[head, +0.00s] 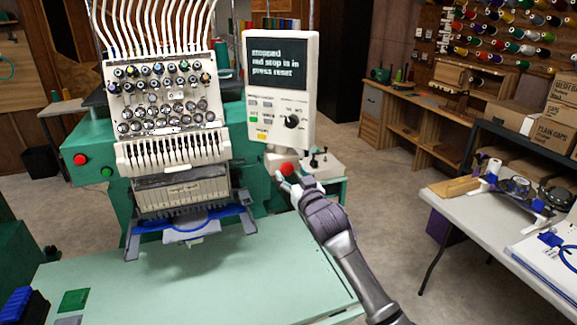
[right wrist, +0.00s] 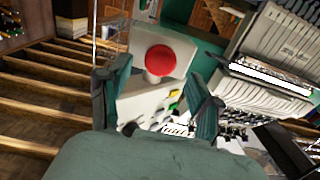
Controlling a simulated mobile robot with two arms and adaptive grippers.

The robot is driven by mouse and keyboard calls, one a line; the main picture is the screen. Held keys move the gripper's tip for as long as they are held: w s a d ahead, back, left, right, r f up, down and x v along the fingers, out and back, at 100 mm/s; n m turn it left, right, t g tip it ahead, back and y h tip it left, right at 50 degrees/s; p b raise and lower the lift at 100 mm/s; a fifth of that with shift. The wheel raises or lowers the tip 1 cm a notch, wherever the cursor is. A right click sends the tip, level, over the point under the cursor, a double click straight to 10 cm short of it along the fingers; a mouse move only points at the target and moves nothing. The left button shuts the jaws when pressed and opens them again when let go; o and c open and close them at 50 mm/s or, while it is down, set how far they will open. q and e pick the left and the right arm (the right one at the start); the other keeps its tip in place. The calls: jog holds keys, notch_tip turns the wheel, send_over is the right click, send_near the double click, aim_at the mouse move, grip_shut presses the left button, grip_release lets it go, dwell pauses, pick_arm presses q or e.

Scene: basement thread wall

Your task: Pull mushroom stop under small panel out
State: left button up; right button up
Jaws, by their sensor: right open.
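The red mushroom stop (head: 288,169) sits on a light box (head: 312,161) under the small panel (head: 282,88). The panel's screen reads "stopped red stop is in press reset". My right gripper (head: 291,181) is just in front of the stop in the head view. In the right wrist view the stop (right wrist: 161,59) shows its round red head on a pale stem, beyond and between the two open fingers (right wrist: 160,95). The fingers do not appear to touch it. My left gripper is not in view.
The embroidery machine (head: 165,110) stands left of the panel, with a red button (head: 80,159) and a green button (head: 107,172) on its left side. A pale green table (head: 200,285) spans the front. A white table (head: 500,215) with clutter is at right.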

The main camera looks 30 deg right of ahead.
aim_at(288, 168)
jog(key=shift+x, duration=1.65)
grip_shut()
